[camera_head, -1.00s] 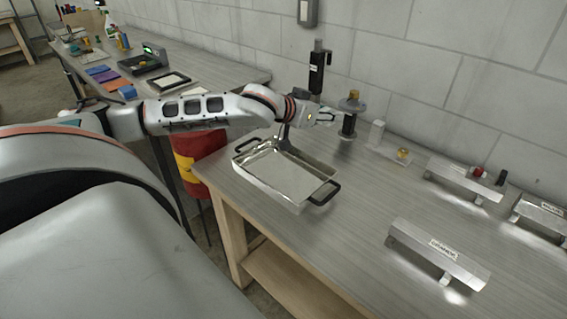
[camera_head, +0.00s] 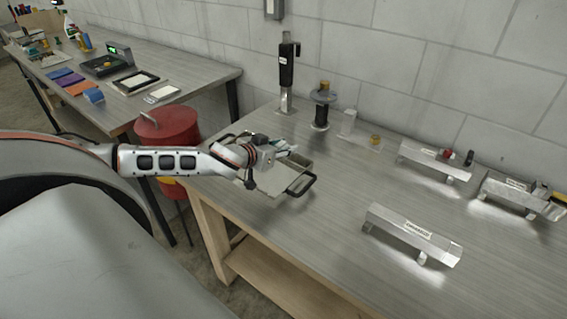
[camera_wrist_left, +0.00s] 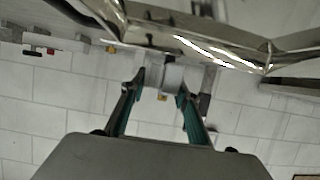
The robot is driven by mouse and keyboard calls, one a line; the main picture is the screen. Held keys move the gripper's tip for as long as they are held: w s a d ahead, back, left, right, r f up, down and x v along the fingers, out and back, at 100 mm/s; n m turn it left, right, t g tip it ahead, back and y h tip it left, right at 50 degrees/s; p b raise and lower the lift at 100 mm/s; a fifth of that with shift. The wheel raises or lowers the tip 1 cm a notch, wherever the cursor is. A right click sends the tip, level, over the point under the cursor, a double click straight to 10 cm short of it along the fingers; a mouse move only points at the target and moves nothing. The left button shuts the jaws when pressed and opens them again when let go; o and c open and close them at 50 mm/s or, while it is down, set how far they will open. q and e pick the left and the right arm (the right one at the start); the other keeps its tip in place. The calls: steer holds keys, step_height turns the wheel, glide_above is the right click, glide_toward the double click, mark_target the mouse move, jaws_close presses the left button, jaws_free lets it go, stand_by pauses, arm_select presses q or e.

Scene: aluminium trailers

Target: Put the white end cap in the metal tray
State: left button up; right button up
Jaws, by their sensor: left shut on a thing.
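The metal tray (camera_head: 272,182) is a shiny, shallow pan with black handles near the left end of the workbench. My left gripper (camera_head: 287,151) is over the far part of the tray and hides some of it. In the left wrist view, the fingers of the left gripper (camera_wrist_left: 169,86) are shut on the white end cap (camera_wrist_left: 173,77), a short pale cylinder. The tray's bright wall (camera_wrist_left: 190,46) runs across the top of that view, close to the cap. I cannot tell whether the cap touches the tray. My right gripper is not in view.
A black upright tool (camera_head: 287,75) and a dark spool stand (camera_head: 321,108) are behind the tray. Several metal trailer parts, one in front (camera_head: 412,235), stand on the right. A red drum (camera_head: 168,130) is left of the bench. The bench between tray and trailers is clear.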

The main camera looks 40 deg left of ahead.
arm_select(q)
step_height(320, 180, down, 7)
steer(key=shift+r, duration=0.2)
steer(key=shift+f, duration=0.1)
steer(key=shift+f, duration=0.2)
steer(key=o, duration=1.1)
steer(key=shift+r, duration=0.1)
